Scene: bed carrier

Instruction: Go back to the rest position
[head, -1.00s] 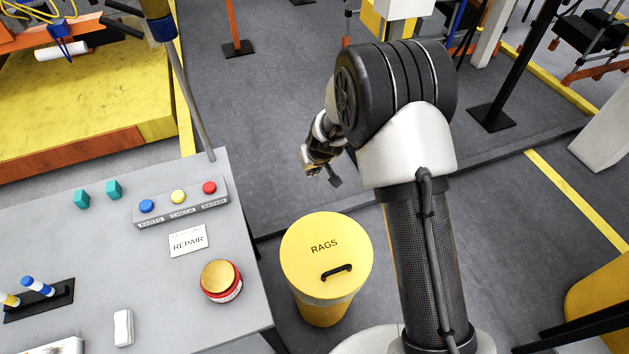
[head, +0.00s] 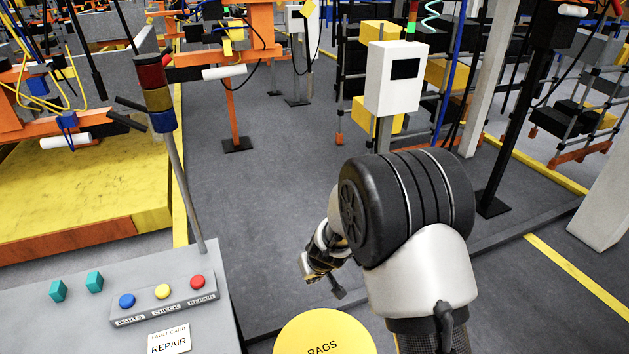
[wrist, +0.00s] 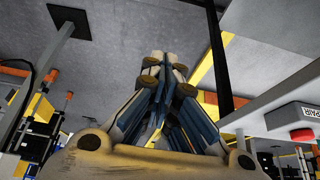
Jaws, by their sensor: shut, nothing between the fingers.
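My gripper (head: 338,289) hangs at the end of my folded arm, above the floor and to the right of the grey table (head: 40,325) in the head view. It is partly hidden behind my own arm link. In the wrist view my gripper (wrist: 165,62) has its fingers together, with nothing held between them.
A yellow RAGS bin (head: 320,335) stands close below my gripper. The table carries a button panel (head: 165,300), a REPAIR card (head: 169,340) and two teal blocks (head: 76,287). A signal post (head: 185,170) rises at the table's back corner. Open floor (head: 255,200) lies beyond.

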